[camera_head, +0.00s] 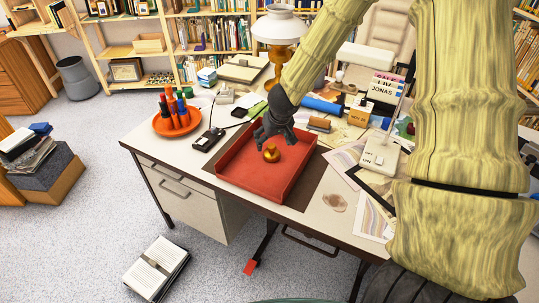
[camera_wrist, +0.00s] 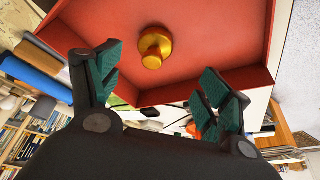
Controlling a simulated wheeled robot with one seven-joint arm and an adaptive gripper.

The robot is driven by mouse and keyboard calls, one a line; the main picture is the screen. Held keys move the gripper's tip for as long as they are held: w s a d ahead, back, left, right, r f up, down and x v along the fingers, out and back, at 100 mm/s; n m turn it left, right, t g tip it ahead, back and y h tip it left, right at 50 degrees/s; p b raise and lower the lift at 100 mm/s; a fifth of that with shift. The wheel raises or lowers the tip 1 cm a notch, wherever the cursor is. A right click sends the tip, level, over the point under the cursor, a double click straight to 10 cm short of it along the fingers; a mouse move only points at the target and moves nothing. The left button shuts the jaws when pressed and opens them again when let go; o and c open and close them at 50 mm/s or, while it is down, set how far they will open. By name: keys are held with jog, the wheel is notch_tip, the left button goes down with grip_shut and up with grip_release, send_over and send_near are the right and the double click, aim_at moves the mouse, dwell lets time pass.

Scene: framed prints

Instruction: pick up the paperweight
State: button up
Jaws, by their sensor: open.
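The paperweight is a small round golden object (camera_head: 271,153) with a knob, sitting in a red tray (camera_head: 240,182) on the desk. It also shows in the wrist view (camera_wrist: 154,47), on the tray floor beyond my fingers. My gripper (camera_head: 272,137) is over the tray, close above and behind the paperweight in the head view. In the wrist view its two fingers (camera_wrist: 160,80) are spread wide apart, with nothing between them. The paperweight and the fingers look apart.
The tray has raised walls around the paperweight. An orange dish of bottles (camera_head: 177,120) and a black device (camera_head: 207,139) stand left of it. A beige switch box (camera_head: 380,156) and papers lie to the right. Books and a lamp (camera_head: 279,32) crowd the desk's back.

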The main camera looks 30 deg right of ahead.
aim_at(273, 147)
jog(key=x, duration=0.5)
jog(key=shift+d+f+b, duration=0.15)
jog(key=shift+d+b, duration=0.05)
jog(key=shift+b, duration=0.2)
jog(key=f, duration=0.1)
jog(key=w+f, duration=0.1)
jog(key=d+f, duration=0.1)
jog(key=shift+w+d, duration=0.1)
jog(key=shift+w, duration=0.15)
jog(key=shift+x, duration=0.8)
jog(key=shift+r, duration=0.1)
jog(key=c, duration=1.3)
jog(key=shift+c, duration=0.2)
